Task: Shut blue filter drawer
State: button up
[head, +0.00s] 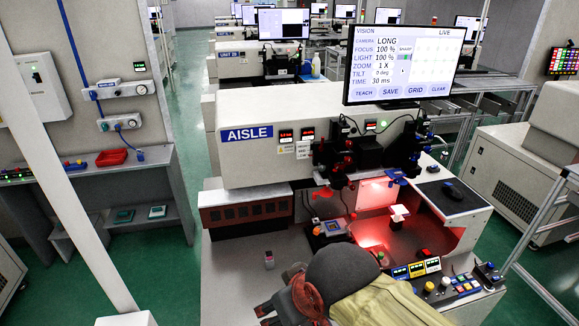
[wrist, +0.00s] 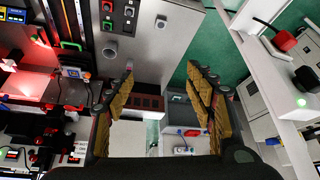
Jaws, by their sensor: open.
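A small blue-framed part with a grey top (head: 334,227) sits among the optics at the left of the red-lit area in the head view. A flat blue part (head: 392,177) juts out beneath the optics on the right. I cannot tell for sure which is the blue filter drawer, or how far it stands out. My gripper (head: 268,312) is at the bottom of the head view, in front of the bench and apart from both blue parts. In the wrist view my gripper (wrist: 155,100) is open, its yellow-brown fingers wide apart with nothing held between them.
A monitor (head: 405,60) stands above the white AISLE housing (head: 250,150). Coloured buttons and knobs (head: 440,284) line the bench's front right. A side shelf (head: 150,160) holds a red tray (head: 111,157).

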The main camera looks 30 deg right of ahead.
aim_at(390, 172)
jog(key=k+l+z, duration=0.1)
jog(key=z, duration=1.5)
jog(key=i+l+z, duration=0.15)
jog(key=z, duration=0.15)
jog(key=i+z, duration=0.3)
jog(key=i+l, duration=0.05)
jog(key=i, duration=0.05)
